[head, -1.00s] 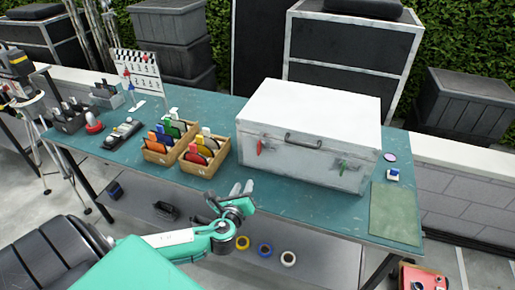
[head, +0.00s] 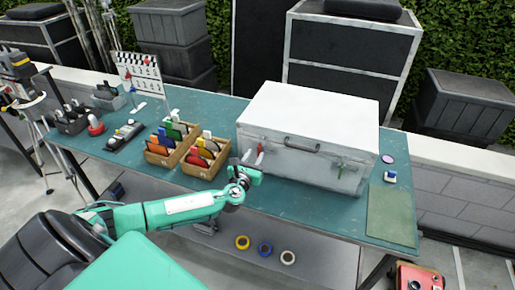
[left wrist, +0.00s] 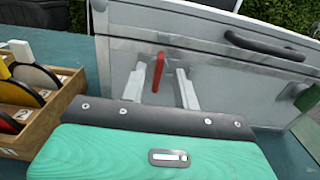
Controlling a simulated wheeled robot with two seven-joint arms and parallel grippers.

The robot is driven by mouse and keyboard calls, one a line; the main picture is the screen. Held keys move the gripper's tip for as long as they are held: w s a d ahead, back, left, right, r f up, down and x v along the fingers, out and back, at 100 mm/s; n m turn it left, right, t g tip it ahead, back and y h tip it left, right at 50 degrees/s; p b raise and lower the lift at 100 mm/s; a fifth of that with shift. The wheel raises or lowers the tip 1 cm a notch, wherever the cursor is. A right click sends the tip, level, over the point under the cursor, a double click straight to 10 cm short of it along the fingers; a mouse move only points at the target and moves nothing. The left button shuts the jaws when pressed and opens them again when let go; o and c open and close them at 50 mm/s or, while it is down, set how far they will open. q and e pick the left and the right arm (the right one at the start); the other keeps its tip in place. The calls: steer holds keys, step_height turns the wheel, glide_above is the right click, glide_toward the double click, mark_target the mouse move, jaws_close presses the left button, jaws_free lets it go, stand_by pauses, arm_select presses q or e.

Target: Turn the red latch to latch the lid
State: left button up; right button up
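The white case (head: 310,120) stands on the table with its lid down. The red latch (left wrist: 158,72) is on the left of its front face and points roughly up and down; in the head view it shows as a small red spot (head: 260,148). A green latch (head: 341,168) is on the right of the front, also at the right edge of the left wrist view (left wrist: 306,97). My left gripper (left wrist: 160,84) is open in front of the case, with one finger on each side of the red latch and a gap to both. My right gripper is not in view.
A dark handle (head: 302,143) is on the case front between the latches. Wooden boxes (head: 205,168) with coloured discs stand just left of my left gripper. A green mat (head: 392,215) lies at the right of the table (head: 285,205). Tape rolls (head: 265,249) are on the shelf below.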

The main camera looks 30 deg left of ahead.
mark_target(258, 150)
arm_select(q)
steer(key=shift+x, duration=1.8)
steer(key=shift+c, duration=0.2)
jaws_close()
